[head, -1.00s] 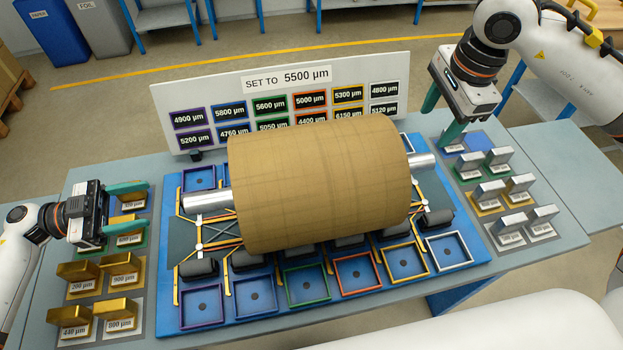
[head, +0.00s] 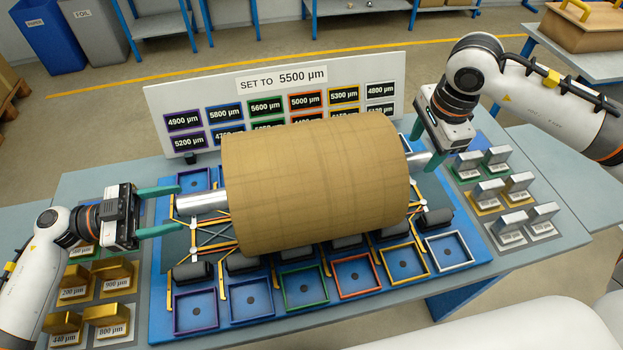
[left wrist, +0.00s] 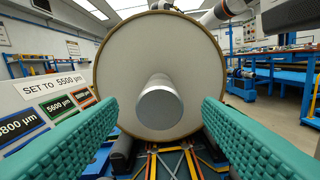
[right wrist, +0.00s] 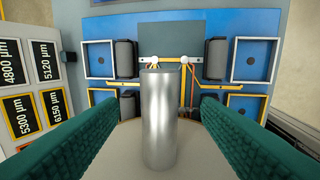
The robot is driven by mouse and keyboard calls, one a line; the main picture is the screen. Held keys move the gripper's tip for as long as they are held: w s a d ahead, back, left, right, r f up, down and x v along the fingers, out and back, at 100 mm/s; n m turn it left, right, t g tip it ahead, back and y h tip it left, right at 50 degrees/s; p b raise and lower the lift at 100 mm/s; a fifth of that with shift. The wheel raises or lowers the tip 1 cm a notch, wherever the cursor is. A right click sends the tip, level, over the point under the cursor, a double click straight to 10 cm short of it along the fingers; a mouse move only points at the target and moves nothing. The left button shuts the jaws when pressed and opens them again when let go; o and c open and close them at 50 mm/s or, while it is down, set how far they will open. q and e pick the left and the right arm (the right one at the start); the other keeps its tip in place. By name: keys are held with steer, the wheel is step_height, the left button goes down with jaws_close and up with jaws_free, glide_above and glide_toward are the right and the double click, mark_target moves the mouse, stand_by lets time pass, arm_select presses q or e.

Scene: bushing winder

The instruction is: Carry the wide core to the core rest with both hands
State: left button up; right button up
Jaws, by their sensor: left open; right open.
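The wide core (head: 315,185) is a big tan roll with a silver shaft end on each side, lying across the blue winder frame. My left gripper (head: 178,210) is open at the left shaft end (head: 202,202), its teal fingers on either side of the end's tip. In the left wrist view the left shaft end (left wrist: 160,102) sits centred between the fingers. My right gripper (head: 412,145) is open above the right shaft end, which it partly hides. In the right wrist view the right shaft end (right wrist: 160,120) stands between the spread fingers. I cannot make out a core rest.
A white sign board (head: 275,95) reading "SET TO 5500 µm" stands behind the roll. Gold blocks (head: 112,278) lie at the left and silver blocks (head: 517,185) at the right. Coloured square trays (head: 304,288) line the front of the blue base.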

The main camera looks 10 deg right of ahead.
mark_target(193, 202)
arm_select(q)
steer(key=shift+d, duration=2.6)
arm_select(e)
steer(key=shift+w+f, duration=0.2)
steer(key=shift+f, duration=1.1)
steer(key=shift+w+f, duration=0.2)
steer(key=shift+f, duration=1.1)
arm_select(q)
steer(key=shift+c, duration=0.4)
arm_select(e)
steer(key=shift+c, duration=0.4)
arm_select(q)
jaws_close()
arm_select(e)
jaws_close()
arm_select(q)
steer(key=shift+w+r, duration=0.1)
steer(key=shift+r, duration=0.15)
arm_select(e)
steer(key=shift+w+r, duration=0.1)
steer(key=shift+r, duration=0.2)
